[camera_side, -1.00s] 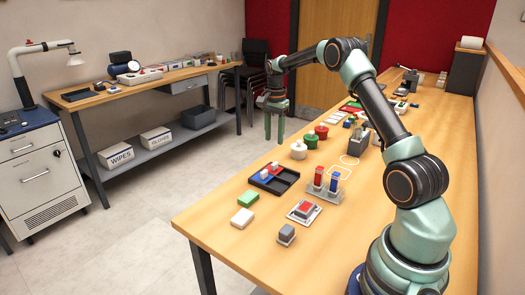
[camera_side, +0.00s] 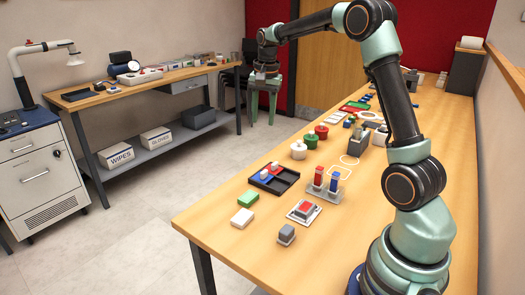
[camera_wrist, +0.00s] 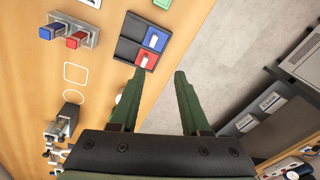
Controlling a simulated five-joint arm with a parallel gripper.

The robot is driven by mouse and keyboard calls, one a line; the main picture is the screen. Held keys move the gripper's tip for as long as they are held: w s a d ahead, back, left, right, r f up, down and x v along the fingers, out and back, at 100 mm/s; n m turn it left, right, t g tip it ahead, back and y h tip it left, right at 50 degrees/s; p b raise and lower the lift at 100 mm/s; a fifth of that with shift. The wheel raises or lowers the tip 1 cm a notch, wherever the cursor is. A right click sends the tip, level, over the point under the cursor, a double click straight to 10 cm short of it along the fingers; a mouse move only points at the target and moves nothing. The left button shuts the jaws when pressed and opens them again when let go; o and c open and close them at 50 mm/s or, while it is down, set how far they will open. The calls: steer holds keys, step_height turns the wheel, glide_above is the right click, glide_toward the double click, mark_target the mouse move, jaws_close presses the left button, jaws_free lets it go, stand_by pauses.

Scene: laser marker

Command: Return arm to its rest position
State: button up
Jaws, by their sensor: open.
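My gripper (camera_side: 263,100) is raised at the far left end of my arm in the side view, pointing down past the table's left edge. Its two green fingers stand apart with nothing between them; they also show in the wrist view (camera_wrist: 160,95). The wooden table (camera_side: 240,255) lies below. A dark tray (camera_side: 291,179) with a blue and a red block holds its place near the left edge, and it also shows in the wrist view (camera_wrist: 127,49), beyond the fingertips.
A grey holder (camera_side: 325,195) with a red and a blue piece stands beside the tray. Green (camera_side: 248,197) and white (camera_side: 242,218) blocks lie near the front. Red (camera_side: 321,131), green and white lidded pots stand farther back. A side bench (camera_side: 150,85) is at left, with open floor between.

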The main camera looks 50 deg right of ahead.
steer(key=s+a+r+n+t, duration=0.2)
steer(key=s+a+r+n, duration=0.1)
steer(key=s+a+n, duration=0.4)
steer(key=s+a+r+n+t, duration=0.1)
steer(key=s+a+r+n, duration=0.25)
steer(key=a, duration=0.45)
steer(key=s+a+f+n+t, duration=0.1)
steer(key=s+a+f+n, duration=0.2)
steer(key=s, duration=0.3)
steer(key=shift+s+a+f+y, duration=0.2)
steer(key=shift+s+a+y, duration=0.1)
steer(key=shift+a, duration=0.5)
steer(key=shift+n, duration=0.25)
